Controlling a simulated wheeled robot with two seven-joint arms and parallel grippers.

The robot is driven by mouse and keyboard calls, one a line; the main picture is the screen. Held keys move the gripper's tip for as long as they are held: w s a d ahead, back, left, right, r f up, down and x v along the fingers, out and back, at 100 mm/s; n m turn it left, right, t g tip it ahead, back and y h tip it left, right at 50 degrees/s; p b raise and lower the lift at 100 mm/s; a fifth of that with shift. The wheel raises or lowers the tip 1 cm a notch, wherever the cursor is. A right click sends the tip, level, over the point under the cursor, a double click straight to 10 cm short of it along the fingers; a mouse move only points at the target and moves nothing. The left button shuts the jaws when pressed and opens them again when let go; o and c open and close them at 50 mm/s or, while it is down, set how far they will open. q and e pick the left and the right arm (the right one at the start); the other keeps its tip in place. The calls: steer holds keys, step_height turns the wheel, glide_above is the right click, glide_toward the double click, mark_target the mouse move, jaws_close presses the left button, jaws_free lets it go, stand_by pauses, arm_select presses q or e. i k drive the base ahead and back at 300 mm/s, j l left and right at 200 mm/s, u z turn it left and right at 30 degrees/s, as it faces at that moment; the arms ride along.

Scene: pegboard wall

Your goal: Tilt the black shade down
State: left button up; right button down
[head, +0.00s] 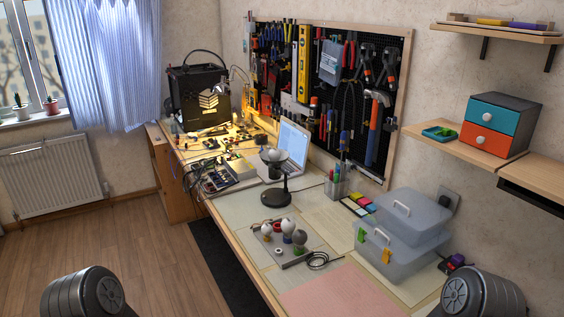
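The black shade (273,155) belongs to a small desk lamp with a round black base (275,197) in the middle of the workbench, in front of the laptop. The shade is small in view, with a pale round bulb showing at it. It appears to face upward or toward me, but its exact tilt is hard to tell. Only dark rounded parts of my two arms show, at the bottom left and bottom right edges. Neither of my grippers is in view, and nothing of mine is near the lamp.
A laptop (293,142) stands open just behind the lamp. A pen holder (336,188) is to its right, and several bulbs on a plate (287,238) are in front. Clear plastic boxes (404,240) stand at the right. A pink mat (340,293) lies bare at the near edge.

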mark_target(274, 174)
steer(key=i+j+u, duration=0.15)
steer(key=i+j, duration=0.25)
steer(key=j, duration=0.25)
steer(key=i+j+u, duration=0.1)
steer(key=i+j, duration=0.3)
steer(key=j, duration=0.2)
steer(key=i+j+u, duration=0.15)
steer(key=i+j, duration=0.25)
steer(key=j, duration=0.15)
